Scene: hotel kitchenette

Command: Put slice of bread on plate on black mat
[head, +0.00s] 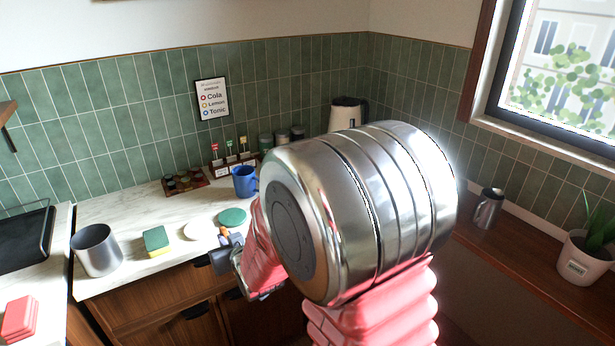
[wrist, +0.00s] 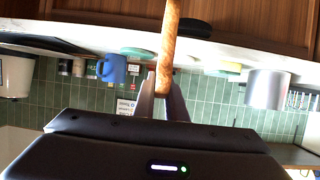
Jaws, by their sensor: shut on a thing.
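My gripper (head: 232,252) is over the counter's front edge, partly hidden by my arm. It is shut on a slice of bread (wrist: 168,45), seen edge-on as a brown strip in the wrist view; only a small orange bit (head: 223,231) shows in the head view. A white round plate (head: 197,231) lies on the counter just behind and left of the gripper. A teal round disc (head: 232,217) lies to its right. A flat black thing (wrist: 45,42), perhaps the black mat, lies on the counter in the wrist view; my arm hides that area in the head view.
A green and yellow sponge (head: 156,241) and a steel pot (head: 96,250) stand left of the plate. A blue mug (head: 244,181), a dark wooden tray (head: 185,182) and a kettle (head: 347,113) stand behind. A black surface (head: 24,242) is at far left.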

